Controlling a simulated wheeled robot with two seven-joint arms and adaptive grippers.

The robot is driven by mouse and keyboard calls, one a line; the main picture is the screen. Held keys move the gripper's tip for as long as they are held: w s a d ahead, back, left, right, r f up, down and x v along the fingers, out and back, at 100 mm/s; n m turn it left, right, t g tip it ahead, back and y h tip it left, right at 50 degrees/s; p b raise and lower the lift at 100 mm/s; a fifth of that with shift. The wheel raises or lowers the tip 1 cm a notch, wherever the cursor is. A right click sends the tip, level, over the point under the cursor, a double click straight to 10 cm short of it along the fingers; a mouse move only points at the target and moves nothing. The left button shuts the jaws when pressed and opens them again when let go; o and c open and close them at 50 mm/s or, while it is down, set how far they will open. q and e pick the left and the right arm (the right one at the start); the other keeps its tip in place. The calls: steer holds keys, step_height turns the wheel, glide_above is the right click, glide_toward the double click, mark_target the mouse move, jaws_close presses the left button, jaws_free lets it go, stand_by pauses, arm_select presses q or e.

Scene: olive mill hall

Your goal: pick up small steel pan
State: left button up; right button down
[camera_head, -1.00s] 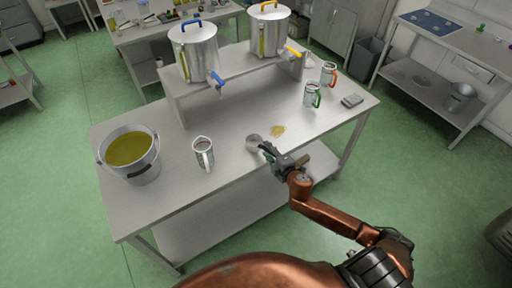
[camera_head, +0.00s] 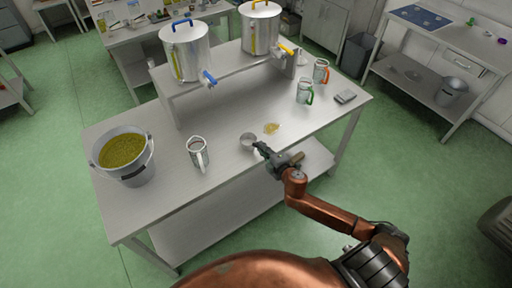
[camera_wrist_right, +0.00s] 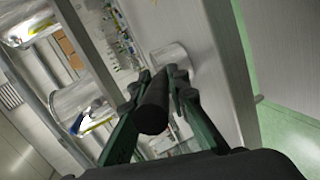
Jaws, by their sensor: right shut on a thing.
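The small steel pan (camera_head: 248,139) is at the front middle of the steel table, beside a yellow oil spill. My right gripper (camera_head: 262,148) is shut on the pan's dark handle. In the right wrist view the dark handle (camera_wrist_right: 152,104) lies between the green fingers of the right gripper (camera_wrist_right: 165,95), and the pan's pale bowl (camera_wrist_right: 170,55) shows beyond them. I cannot tell whether the pan still touches the table. My left gripper is not in view.
The steel table (camera_head: 225,170) also holds an oil-filled bucket (camera_head: 137,176) at left, a steel jug (camera_head: 198,155), mugs with green (camera_head: 304,91) and orange (camera_head: 321,71) handles, and a grey block (camera_head: 345,97). Two tapped tanks (camera_head: 186,52) (camera_head: 260,28) stand on a raised shelf behind.

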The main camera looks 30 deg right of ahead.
steer(key=shift+r, duration=0.55)
step_height(320, 180, up, 2)
steer(key=shift+r+p, duration=0.25)
steer(key=shift+p, duration=0.1)
steer(key=s+a+r+p, duration=0.1)
steer(key=s+r, duration=0.8)
steer(key=s, duration=0.5)
steer(key=shift+r, duration=0.25)
steer(key=shift+a, duration=0.1)
